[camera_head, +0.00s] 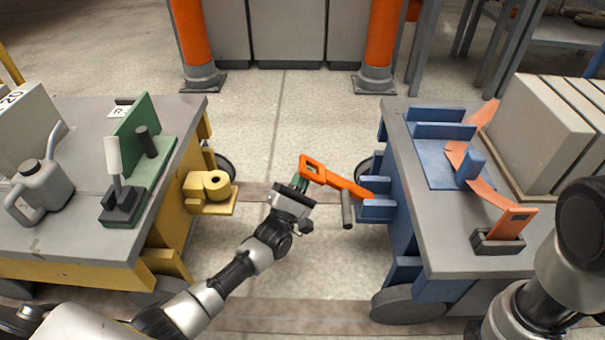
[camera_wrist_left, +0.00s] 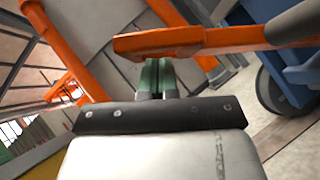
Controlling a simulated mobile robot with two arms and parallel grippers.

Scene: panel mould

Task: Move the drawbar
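The orange drawbar (camera_head: 345,185) spans part of the gap between the two carts. Its right end meets the blue hitch (camera_head: 378,208) on the blue cart, and a grey pin (camera_head: 347,210) hangs beside it. Its looped left end is raised in the air. My left gripper (camera_head: 299,183) is at this looped end, its green fingers close together. In the left wrist view the drawbar (camera_wrist_left: 200,40) crosses over the fingers (camera_wrist_left: 157,78) and hides their tips; they appear shut on it. A yellow hitch (camera_head: 210,192) juts from the yellow cart. My right gripper is out of view.
The left cart top carries a grey can (camera_head: 40,190) and a green bracket (camera_head: 150,150). The blue cart's top (camera_head: 440,225) carries orange parts and a grey box (camera_head: 545,130). Orange posts (camera_head: 190,35) stand behind. The floor between the carts is clear.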

